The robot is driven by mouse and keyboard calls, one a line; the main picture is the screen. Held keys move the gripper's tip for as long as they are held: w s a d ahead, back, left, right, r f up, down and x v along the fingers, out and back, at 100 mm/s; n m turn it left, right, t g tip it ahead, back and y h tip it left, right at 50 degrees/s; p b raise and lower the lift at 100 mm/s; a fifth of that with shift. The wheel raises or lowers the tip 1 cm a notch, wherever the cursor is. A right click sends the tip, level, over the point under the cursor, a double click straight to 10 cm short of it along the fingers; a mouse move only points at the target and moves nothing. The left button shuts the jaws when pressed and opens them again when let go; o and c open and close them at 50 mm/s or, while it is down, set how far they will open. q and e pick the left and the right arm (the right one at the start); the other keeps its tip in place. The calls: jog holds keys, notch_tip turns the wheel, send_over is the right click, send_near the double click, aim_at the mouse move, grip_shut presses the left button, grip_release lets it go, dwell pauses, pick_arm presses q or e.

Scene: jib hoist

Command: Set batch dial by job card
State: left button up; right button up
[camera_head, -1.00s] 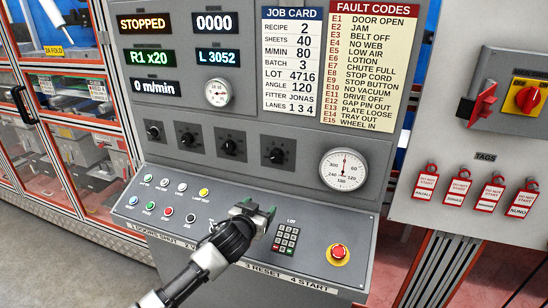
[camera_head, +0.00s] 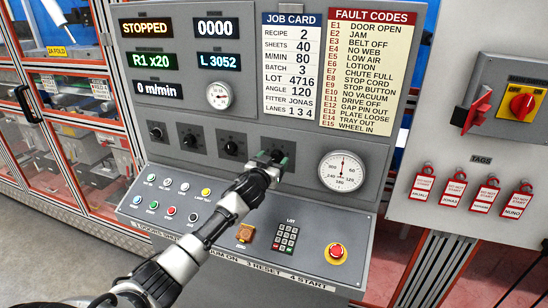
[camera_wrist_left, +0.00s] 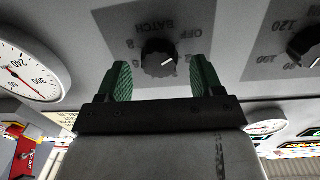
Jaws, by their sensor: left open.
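The job card (camera_head: 291,65) on the grey panel reads batch 3, recipe 2, sheets 40 and M/min 80. The batch dial (camera_wrist_left: 158,58) is a black knob with a white mark, shown upside down in the left wrist view. Its label and some numbers are readable, but I cannot tell which one the mark points at. My left gripper (camera_head: 271,158) is open in front of the rightmost dial position and hides that dial in the head view. In the wrist view its green fingers (camera_wrist_left: 160,80) stand either side of the knob, with gaps. My right gripper is not in view.
Another dial (camera_head: 231,148) is left of my gripper. A round gauge (camera_head: 342,171) is close on the right. Below are a keypad (camera_head: 285,238), a red stop button (camera_head: 336,253) and coloured push buttons (camera_head: 171,211). Displays show STOPPED (camera_head: 146,28) and 0 m/min (camera_head: 157,90).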

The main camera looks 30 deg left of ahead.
pick_arm(q)
jog(key=shift+w, duration=0.55)
jog(key=shift+a, duration=0.1)
jog(key=c, duration=0.9)
